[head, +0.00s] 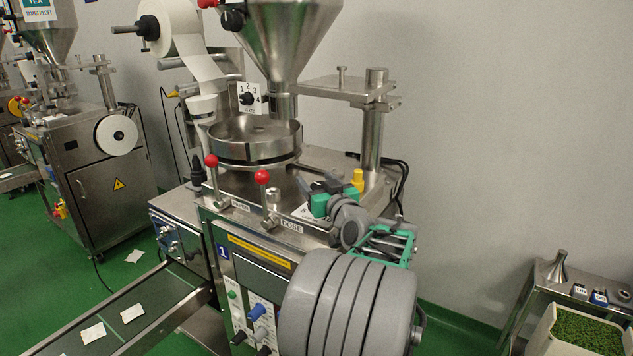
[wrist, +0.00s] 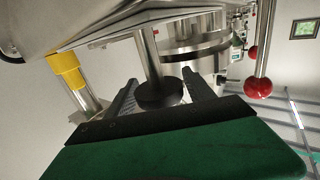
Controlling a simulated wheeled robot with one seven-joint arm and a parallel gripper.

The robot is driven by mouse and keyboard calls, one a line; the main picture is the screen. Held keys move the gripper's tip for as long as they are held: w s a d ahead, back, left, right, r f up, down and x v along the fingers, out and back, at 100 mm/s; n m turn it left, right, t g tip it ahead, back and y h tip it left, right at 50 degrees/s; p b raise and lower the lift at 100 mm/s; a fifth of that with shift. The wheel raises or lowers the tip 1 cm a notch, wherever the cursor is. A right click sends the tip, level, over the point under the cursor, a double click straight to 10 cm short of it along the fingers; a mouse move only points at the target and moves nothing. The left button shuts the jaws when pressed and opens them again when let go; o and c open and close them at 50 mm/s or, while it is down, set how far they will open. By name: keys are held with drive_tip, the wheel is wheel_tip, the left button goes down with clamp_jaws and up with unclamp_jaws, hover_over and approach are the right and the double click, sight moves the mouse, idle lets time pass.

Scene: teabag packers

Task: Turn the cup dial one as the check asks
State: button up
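In the head view my gripper (head: 307,188) is low over the machine top, behind the DOSE label, and hides the knob. Only a corner of the white plate (head: 301,212) shows there. The knob's pointer and marks cannot be read.
Red-balled levers (head: 262,177) (head: 211,160) stand left of my gripper. A yellow cap (head: 357,179) and a steel post (head: 373,135) are close on the right. A steel round pan (head: 255,140) and a numbered dial (head: 248,98) lie behind. A conveyor (head: 150,310) runs at lower left.

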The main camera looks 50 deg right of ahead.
drive_tip(key=c, duration=1.1)
drive_tip(key=shift+c, duration=0.2)
drive_tip(key=shift+m+g+h, duration=0.3)
drive_tip(key=shift+h, duration=0.1)
drive_tip(key=m+g+h+b, duration=0.1)
drive_tip(key=m+g+h, duration=0.1)
drive_tip(key=h, duration=0.1)
drive_tip(key=m+g+h+b, duration=0.3)
drive_tip(key=g+b, duration=0.1)
drive_tip(key=shift+s+d+f+m, duration=0.3)
drive_tip(key=shift+f+m, duration=0.05)
drive_tip(key=shift+m, duration=0.05)
drive_tip(key=m+g+b, duration=0.1)
drive_tip(key=m+g+h+b, duration=0.1)
drive_tip(key=g+b, duration=0.1)
drive_tip(key=shift+s+d, duration=0.15)
drive_tip(key=shift+s, duration=0.15)
drive_tip(key=shift+s+d+r+m+g+h+b, duration=0.1)
drive_tip(key=shift+s+r+m+g+h+b, duration=0.1)
drive_tip(key=shift+m+g+b, duration=0.35)
drive_tip(key=shift+s+r+m+g+h+b, duration=0.1)
drive_tip(key=shift+m+g+h+b, duration=0.15)
drive_tip(key=shift+g, duration=0.5)
drive_tip(key=o, duration=1.4)
drive_tip(key=shift+d, duration=0.1)
drive_tip(key=shift+c, duration=0.2)
